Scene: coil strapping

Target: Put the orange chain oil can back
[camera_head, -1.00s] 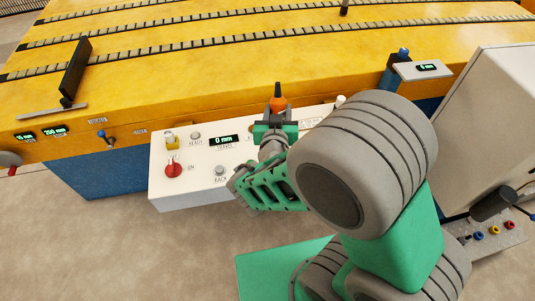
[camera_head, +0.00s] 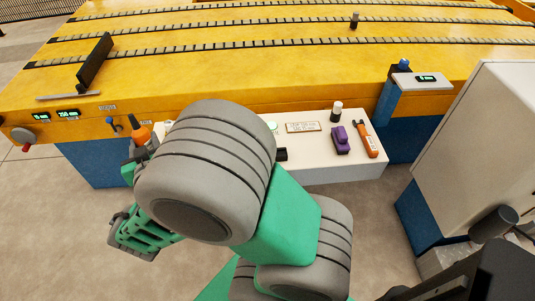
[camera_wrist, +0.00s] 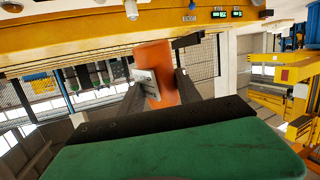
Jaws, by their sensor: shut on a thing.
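The orange chain oil can (camera_head: 141,134) shows at the left in the head view, upright, with a dark nozzle at its top. My gripper (camera_head: 137,150) is shut on it, in front of the yellow machine's edge and at the left end of the white panel. In the wrist view the orange can (camera_wrist: 156,62) stands between my two dark fingers (camera_wrist: 157,84), with a pale label on its side. My own arm hides much of the white panel in the head view.
The white panel (camera_head: 345,172) bears a labelled plate (camera_head: 303,127), a purple tool (camera_head: 340,140), an orange-handled tool (camera_head: 364,139) and a small white-bodied bottle (camera_head: 336,112). The yellow machine bed (camera_head: 230,70) lies behind. A grey cabinet (camera_head: 475,150) stands at the right.

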